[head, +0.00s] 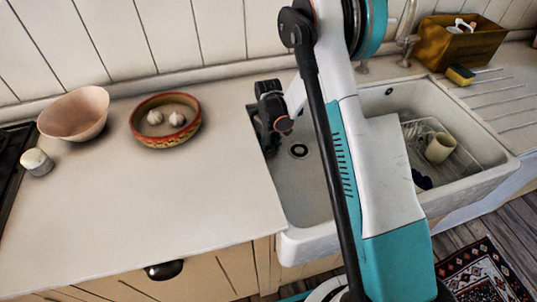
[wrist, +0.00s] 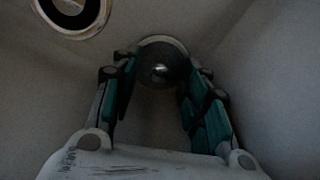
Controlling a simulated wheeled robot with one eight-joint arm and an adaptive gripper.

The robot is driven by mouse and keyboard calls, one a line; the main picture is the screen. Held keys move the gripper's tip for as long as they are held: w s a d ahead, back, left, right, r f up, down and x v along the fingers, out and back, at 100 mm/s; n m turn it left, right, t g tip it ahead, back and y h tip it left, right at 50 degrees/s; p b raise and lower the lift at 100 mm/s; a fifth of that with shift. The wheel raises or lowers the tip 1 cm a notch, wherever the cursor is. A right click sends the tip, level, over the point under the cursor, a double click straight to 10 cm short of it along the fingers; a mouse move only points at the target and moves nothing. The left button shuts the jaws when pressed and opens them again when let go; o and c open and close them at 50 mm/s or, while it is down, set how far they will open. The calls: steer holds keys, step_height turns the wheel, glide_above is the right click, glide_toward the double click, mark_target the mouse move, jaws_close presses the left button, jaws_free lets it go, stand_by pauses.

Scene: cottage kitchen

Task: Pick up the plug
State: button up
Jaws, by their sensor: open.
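The plug (wrist: 162,58) shows in the wrist view as a round metal disc with a shiny knob, lying on the sink floor. My gripper (wrist: 161,68) is open and empty, its two fingers on either side of the plug's near part. I cannot tell whether they touch it. In the head view my gripper (head: 266,140) reaches down into the left end of the white sink (head: 300,195), partly hidden by the sink's edge and counter. The plug cannot be made out in the head view.
The drain hole (head: 299,151) lies right of my gripper. A rack with a mug (head: 439,148) fills the sink's right part. On the left counter stand a patterned bowl (head: 139,132) with garlic, a pink bowl (head: 75,115) and a small jar (head: 37,162).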

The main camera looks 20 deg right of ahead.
steer(key=shift+c, duration=0.5)
jaws_close()
steer(key=shift+r, duration=0.1)
step_height(320, 180, up, 20)
steer(key=p, duration=0.6)
step_height(320, 180, up, 5)
steer(key=p, duration=0.3)
glide_above(268, 148)
stand_by(0.4)
